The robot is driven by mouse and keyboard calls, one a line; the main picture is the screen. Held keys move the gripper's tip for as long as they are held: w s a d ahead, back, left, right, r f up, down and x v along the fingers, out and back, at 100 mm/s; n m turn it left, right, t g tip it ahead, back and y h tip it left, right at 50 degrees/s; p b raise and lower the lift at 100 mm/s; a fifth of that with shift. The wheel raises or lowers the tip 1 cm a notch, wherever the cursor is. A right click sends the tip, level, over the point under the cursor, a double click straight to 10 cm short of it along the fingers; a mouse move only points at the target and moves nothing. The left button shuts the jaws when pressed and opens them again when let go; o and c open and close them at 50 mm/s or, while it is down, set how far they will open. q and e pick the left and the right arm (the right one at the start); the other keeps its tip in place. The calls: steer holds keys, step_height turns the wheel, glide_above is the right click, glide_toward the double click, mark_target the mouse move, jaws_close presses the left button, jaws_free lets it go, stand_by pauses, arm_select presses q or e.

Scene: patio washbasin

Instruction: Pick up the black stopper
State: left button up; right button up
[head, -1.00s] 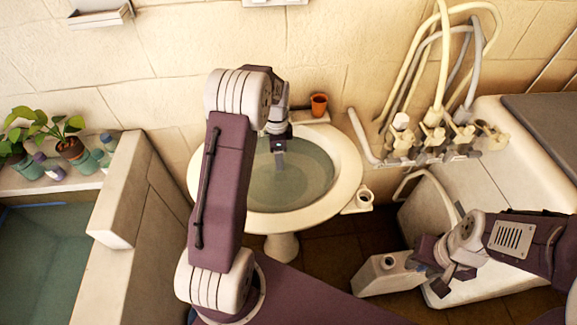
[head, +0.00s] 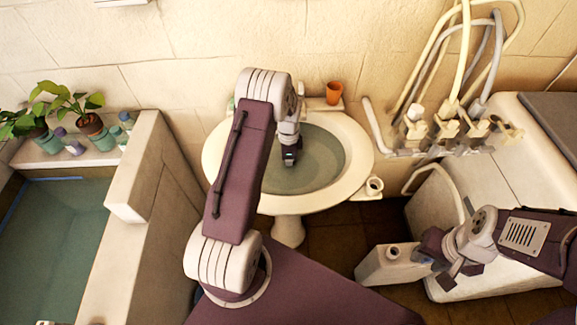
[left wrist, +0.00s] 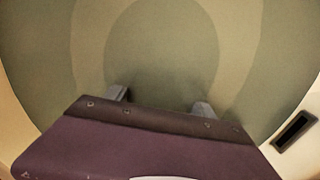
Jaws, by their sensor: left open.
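The basin (head: 222,170) holds greenish water, and I cannot make out a black stopper in either view. My left gripper (head: 290,160) points down over the basin, close to the water. In the left wrist view its two grey fingertips (left wrist: 160,101) are apart, with nothing visible between them. The dark wrist housing hides the lower part of that view. My right gripper (head: 436,262) is at the right end of a white canister (head: 383,267) and appears shut on it.
An orange cup (head: 334,92) stands on the basin's back ledge. Taps with hoses (head: 447,128) are at the right, above a white block (head: 450,197). Potted plants (head: 90,124) and bottles (head: 122,127) line the left ledge beside a water-filled tub (head: 50,235).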

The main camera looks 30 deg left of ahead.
arm_select(q)
steer(key=shift+s, duration=0.1)
jaws_close()
steer(key=shift+r, duration=0.1)
